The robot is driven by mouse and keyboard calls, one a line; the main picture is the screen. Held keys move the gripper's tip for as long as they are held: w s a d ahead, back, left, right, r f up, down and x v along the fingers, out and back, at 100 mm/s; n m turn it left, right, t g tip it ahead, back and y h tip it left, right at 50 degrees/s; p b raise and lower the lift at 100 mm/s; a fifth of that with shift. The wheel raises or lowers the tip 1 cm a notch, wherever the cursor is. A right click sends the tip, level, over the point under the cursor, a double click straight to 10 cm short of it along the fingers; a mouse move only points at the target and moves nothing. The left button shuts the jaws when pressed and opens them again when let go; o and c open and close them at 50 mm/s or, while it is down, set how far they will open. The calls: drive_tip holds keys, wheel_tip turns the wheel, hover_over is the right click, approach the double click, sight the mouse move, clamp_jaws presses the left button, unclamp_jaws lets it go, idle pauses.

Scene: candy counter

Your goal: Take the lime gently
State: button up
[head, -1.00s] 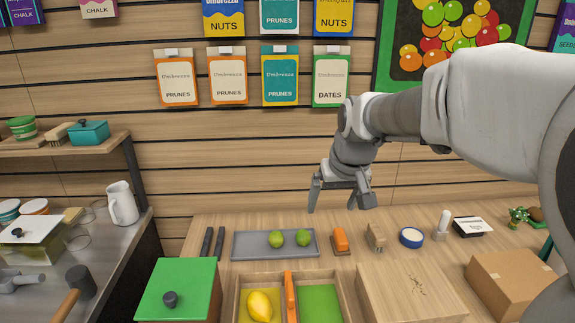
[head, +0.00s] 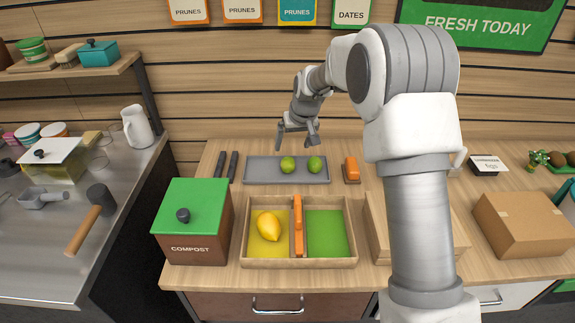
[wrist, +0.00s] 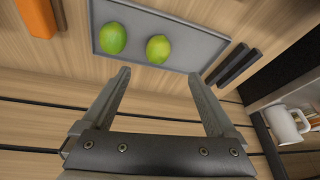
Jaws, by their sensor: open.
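Two green limes lie side by side on a grey tray (head: 258,171). The left lime (head: 288,165) and the right lime (head: 314,164) are slightly apart in the head view. In the wrist view they appear as one lime (wrist: 158,49) near the middle and another lime (wrist: 113,38) to its left, on the tray (wrist: 205,40). My gripper (head: 296,147) is open and empty, above and behind the tray near the slatted wall. In the wrist view its two fingers (wrist: 158,78) are spread wide, with the limes beyond the fingertips.
A wooden box (head: 345,262) with a lemon (head: 268,226) and an orange divider (head: 298,228) stands in front of the tray. A green-lidded compost bin (head: 200,245) is at its left. Dark-handled tools (head: 227,167) lie left of the tray, an orange block (head: 351,169) right.

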sight(289, 162)
drive_tip(key=x, duration=0.6)
drive_tip(key=shift+d+x, duration=0.15)
drive_tip(key=shift+x, duration=1.15)
drive_tip(key=shift+d+x, duration=0.1)
drive_tip(key=shift+x, duration=1.15)
drive_tip(key=shift+s+f, duration=0.1)
drive_tip(key=shift+s, duration=0.1)
drive_tip(key=c, duration=1)
